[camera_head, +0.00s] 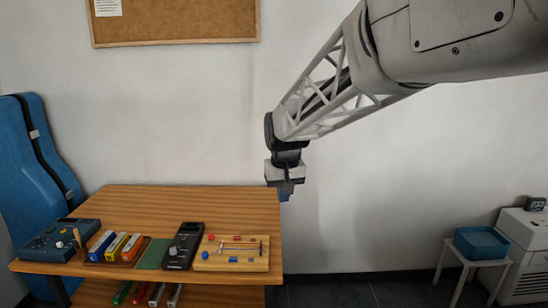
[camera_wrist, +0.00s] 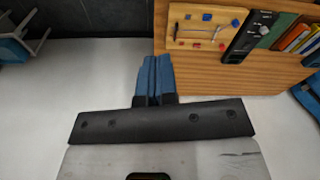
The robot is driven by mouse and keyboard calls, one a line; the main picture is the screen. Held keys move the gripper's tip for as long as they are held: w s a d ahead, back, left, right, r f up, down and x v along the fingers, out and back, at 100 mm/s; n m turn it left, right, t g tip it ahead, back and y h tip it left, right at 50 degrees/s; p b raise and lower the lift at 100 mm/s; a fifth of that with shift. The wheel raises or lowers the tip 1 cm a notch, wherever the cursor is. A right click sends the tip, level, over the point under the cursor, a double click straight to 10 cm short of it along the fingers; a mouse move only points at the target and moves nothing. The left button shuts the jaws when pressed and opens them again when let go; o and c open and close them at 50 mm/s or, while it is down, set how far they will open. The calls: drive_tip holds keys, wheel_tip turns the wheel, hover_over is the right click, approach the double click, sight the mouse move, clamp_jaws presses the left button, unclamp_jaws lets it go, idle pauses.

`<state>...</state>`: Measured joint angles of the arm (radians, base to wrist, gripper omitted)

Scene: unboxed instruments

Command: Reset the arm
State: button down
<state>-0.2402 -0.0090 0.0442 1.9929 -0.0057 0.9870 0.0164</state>
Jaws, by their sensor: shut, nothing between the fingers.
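My gripper (camera_head: 286,191) hangs from my arm just past the right edge of the wooden table (camera_head: 190,194), higher than the tabletop, and points down. In the wrist view my gripper's blue fingers (camera_wrist: 154,62) are together with nothing between them. My arm reaches in from the upper right of the head view.
A white stool (camera_head: 470,264) stands at right.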

drive_tip(key=s+d+f+m, duration=0.1)
drive_tip(key=s+d, duration=0.4)
drive_tip(key=s, duration=0.6)
drive_tip(key=s+d+f+m, duration=0.1)
drive_tip(key=s+d, duration=0.4)
drive_tip(key=s, duration=0.7)
drive_tip(key=s+d+f+t, duration=0.1)
drive_tip(key=s+d+f, duration=0.2)
drive_tip(key=s+d, duration=0.3)
drive_tip(key=s, duration=0.5)
drive_tip(key=shift+s+m, duration=0.4)
